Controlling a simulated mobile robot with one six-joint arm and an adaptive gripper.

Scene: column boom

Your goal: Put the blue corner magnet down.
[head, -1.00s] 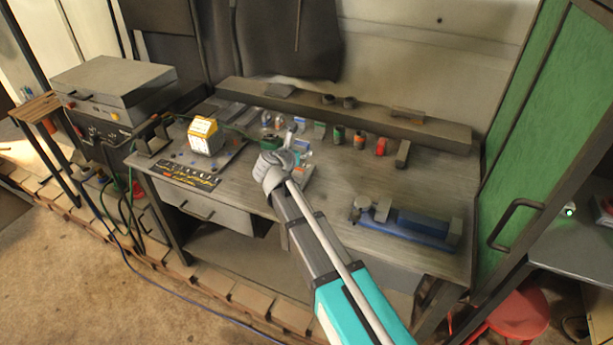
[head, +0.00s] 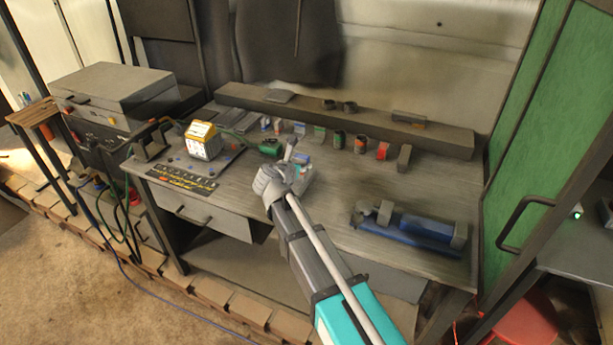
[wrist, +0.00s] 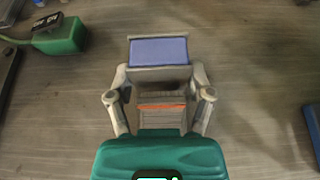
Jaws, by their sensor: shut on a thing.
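The blue corner magnet (wrist: 158,50) shows in the wrist view as a blue face with grey edges. It sits between the fingertips of my gripper (wrist: 161,76), which is shut on it. Wood-grained bench top shows around it; I cannot tell whether the magnet touches the bench. In the head view my gripper (head: 290,160) is over the middle of the workbench (head: 340,195), and I cannot clearly pick out the magnet there. A grey piece with an orange strip (wrist: 162,107) shows between the finger bases.
A green tool (wrist: 60,36) lies to the left in the wrist view. A yellow-and-white box (head: 204,141) stands left on the bench. A blue clamp-like tool (head: 415,228) lies right. Bare bench lies between it and my gripper.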

